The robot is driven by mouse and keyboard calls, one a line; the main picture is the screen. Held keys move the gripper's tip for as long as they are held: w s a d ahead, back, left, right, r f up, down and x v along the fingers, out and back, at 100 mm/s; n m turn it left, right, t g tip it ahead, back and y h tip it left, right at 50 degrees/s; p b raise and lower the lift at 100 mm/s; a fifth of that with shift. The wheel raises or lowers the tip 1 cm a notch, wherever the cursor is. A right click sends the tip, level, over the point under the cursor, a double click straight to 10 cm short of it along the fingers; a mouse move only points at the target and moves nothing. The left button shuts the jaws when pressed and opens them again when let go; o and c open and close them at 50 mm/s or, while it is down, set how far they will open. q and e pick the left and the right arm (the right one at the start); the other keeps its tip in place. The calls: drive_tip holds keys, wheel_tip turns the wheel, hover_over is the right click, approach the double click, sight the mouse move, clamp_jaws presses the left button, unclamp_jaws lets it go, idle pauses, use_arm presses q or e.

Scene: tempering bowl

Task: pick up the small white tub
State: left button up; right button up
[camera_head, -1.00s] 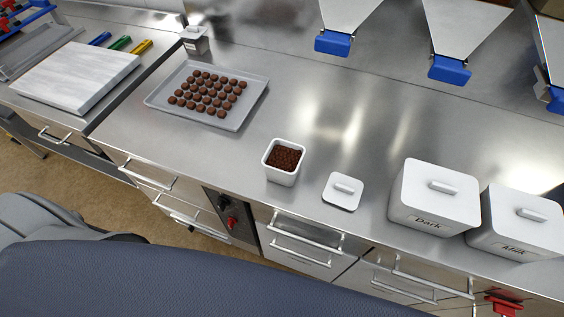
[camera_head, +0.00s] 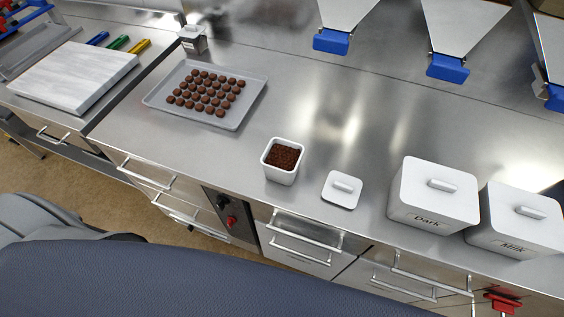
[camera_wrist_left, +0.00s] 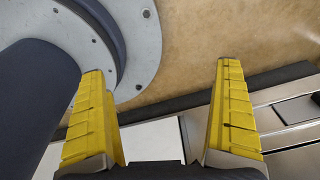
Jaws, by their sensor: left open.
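The small white tub (camera_head: 279,174) stands open and upright on the steel counter in the head view, filled with small dark brown pieces (camera_head: 284,157). A flat white lid with a bar handle (camera_head: 342,189) lies on the counter just right of it. My left gripper (camera_wrist_left: 160,95) shows in the left wrist view, with its two yellow-padded fingers wide apart and nothing between them. It points down past the counter's drawer fronts toward the floor. The tub is not in that view. Neither gripper shows in the head view.
Two lidded white bins labelled Dark (camera_head: 432,197) and Milk (camera_head: 519,222) stand to the right. A grey tray (camera_head: 160,99) of round chocolates lies to the left, beyond it a white slab (camera_head: 75,76). Blue-tipped chutes (camera_head: 331,41) hang at the back. The counter behind the tub is clear.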

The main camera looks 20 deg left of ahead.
use_arm(q)
drive_tip(key=w+d+r+t+h, duration=0.2)
drive_tip(key=w+d+r+t, duration=0.2)
drive_tip(key=w+d+r, duration=0.45)
drive_tip(key=n+t, duration=0.3)
drive_tip(key=t, duration=1)
approach(276, 175)
drive_tip(key=w, duration=0.5)
drive_tip(key=w+d, duration=0.1)
drive_tip(key=w, duration=0.1)
drive_tip(key=shift+w+r, duration=0.15)
drive_tip(key=shift+w, duration=0.25)
drive_tip(key=shift+w+d+r, duration=0.1)
drive_tip(key=shift+w+d, duration=0.05)
drive_tip(key=shift+w, duration=1.2)
drive_tip(key=shift+w+d+r, duration=0.1)
drive_tip(key=shift+w+d, duration=0.05)
drive_tip(key=shift+w, duration=1.15)
drive_tip(key=shift+c, duration=0.6)
